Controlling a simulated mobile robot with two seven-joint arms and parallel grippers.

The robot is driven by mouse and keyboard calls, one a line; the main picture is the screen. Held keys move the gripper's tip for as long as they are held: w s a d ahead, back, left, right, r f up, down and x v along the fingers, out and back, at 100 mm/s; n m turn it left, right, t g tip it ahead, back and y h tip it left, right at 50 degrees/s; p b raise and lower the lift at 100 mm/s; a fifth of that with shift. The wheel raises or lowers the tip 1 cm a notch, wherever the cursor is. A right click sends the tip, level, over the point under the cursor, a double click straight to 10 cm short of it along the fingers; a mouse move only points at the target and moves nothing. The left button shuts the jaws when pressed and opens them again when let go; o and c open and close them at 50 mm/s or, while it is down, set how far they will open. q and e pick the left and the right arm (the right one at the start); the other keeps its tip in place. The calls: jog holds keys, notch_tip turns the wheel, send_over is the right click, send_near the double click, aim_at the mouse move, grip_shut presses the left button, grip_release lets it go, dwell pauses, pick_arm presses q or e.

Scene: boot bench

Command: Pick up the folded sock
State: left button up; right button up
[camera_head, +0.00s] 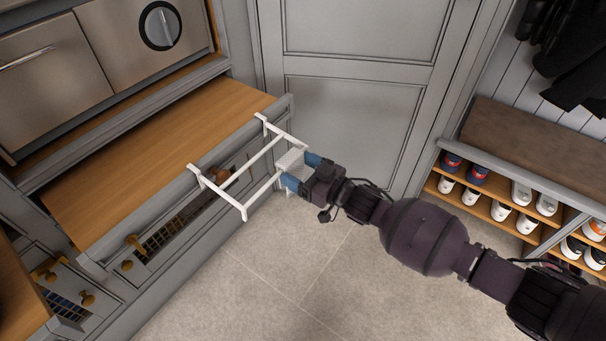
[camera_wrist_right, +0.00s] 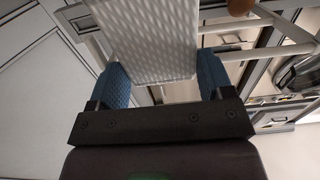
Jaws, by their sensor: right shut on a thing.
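The folded sock (camera_head: 291,159) looks like a white, dimpled, flat piece at the outer side of a white rail rack (camera_head: 230,193). My right gripper (camera_head: 297,169) reaches in from the right, with its blue fingers closed on both sides of the sock. In the right wrist view the sock (camera_wrist_right: 150,38) fills the space between the two blue fingers (camera_wrist_right: 160,75). I cannot tell whether the sock still touches the rack's bars. My left gripper is not in view.
The rack hooks over the edge of a wooden counter (camera_head: 150,160) with grey drawer fronts and brass knobs (camera_head: 127,265). A grey door (camera_head: 360,90) stands behind. A shoe shelf (camera_head: 500,195) is at the right. The tiled floor (camera_head: 270,270) is clear.

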jog(key=shift+r, duration=0.35)
pick_arm(q)
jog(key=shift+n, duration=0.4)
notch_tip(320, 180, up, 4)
jog(key=p, duration=0.5)
jog(key=shift+p, duration=0.4)
pick_arm(e)
notch_tip(320, 180, up, 19)
jog(key=shift+r, duration=0.15)
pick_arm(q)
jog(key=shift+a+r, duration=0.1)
pick_arm(e)
jog(key=shift+s, duration=0.1)
